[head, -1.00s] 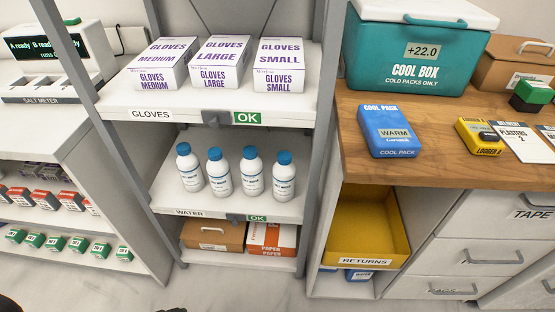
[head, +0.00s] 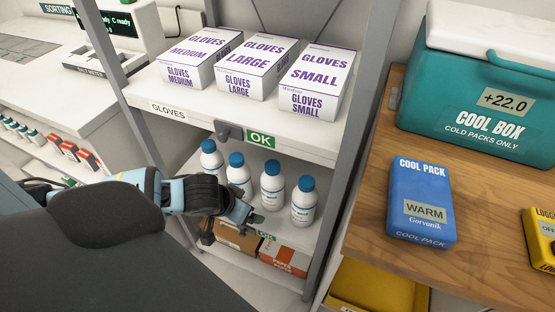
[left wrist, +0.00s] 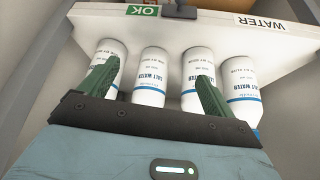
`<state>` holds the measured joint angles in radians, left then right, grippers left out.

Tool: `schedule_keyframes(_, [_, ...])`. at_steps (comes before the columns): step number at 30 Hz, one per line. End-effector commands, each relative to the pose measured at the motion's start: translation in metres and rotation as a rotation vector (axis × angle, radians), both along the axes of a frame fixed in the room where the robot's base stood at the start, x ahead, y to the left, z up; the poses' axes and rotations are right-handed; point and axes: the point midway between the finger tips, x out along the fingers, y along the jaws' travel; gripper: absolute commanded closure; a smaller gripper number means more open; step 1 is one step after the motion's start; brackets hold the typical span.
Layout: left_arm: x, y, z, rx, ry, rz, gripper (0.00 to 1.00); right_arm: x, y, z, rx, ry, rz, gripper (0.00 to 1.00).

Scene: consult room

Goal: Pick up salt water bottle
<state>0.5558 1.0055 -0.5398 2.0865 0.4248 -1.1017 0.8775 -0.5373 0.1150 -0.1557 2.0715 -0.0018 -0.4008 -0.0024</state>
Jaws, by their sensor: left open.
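Several white salt water bottles with blue caps stand upright in a row on the middle shelf, among them one at the right end (head: 304,202) and one beside it (head: 272,187). My left gripper (head: 247,214) is at the front of this row, partly covering the left bottles. In the left wrist view, which is upside down, its green fingers (left wrist: 157,70) are apart. One salt water bottle (left wrist: 150,80) shows between them, and the fingers overlap the bottles on either side. Nothing is visibly held, and contact cannot be told. My right gripper is not in view.
Glove boxes (head: 257,66) stand on the shelf (head: 180,112) above the bottles. A grey shelf post (head: 352,140) rises right of them. A wooden counter (head: 384,195) holds a blue cold pack (head: 421,200) and a teal cool box (head: 470,95).

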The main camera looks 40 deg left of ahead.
Motion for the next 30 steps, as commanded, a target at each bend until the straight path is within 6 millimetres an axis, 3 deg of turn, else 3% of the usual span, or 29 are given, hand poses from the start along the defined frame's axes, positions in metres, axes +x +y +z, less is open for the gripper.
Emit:
schedule_keyframes(12, [0.056, 0.001, 0.0, -0.002, -0.004, 0.0, 0.1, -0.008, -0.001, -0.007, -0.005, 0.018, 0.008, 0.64])
schedule_keyframes(25, [0.072, 0.002, 0.0, -0.001, -0.002, 0.0, 0.1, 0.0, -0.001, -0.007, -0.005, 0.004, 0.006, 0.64])
schedule_keyframes(30, [0.094, 0.003, 0.0, -0.001, -0.004, 0.0, 0.1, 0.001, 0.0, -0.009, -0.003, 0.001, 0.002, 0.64])
